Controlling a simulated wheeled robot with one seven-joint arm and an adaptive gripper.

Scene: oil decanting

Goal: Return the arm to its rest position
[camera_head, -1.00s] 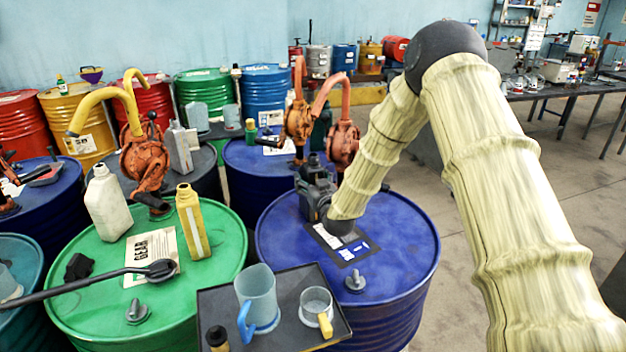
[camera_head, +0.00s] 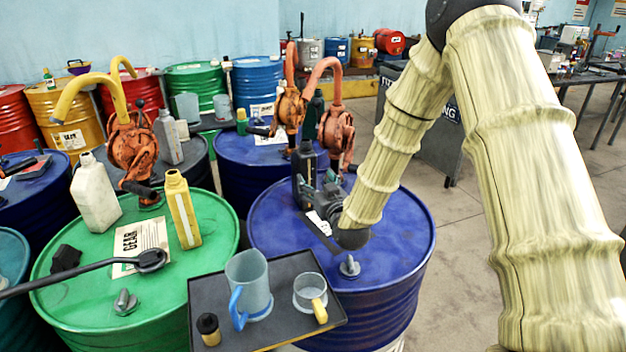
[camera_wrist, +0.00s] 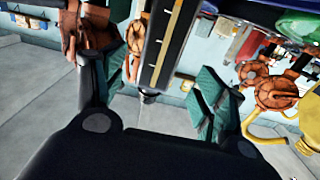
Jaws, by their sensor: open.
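My arm reaches down from the upper right over the near blue drum (camera_head: 400,240). My gripper (camera_head: 322,196) is low over that drum, with teal fingers partly hidden by the wrist. In the wrist view my gripper (camera_wrist: 163,85) has its two fingers spread apart. A dark bottle (camera_head: 304,168) stands upright on the drum just beyond the fingers. In the wrist view a dark body with a pale strip (camera_wrist: 165,45), likely this bottle, shows between and beyond the fingers. I cannot tell whether any finger touches it.
A dark tray (camera_head: 215,300) with a blue-handled jug (camera_head: 250,285) and a small cup (camera_head: 310,290) lies in front. Orange pumps (camera_head: 335,125) stand behind the bottle. A green drum (camera_head: 85,300) with a yellow bottle (camera_head: 182,210) is left. Floor is open at right.

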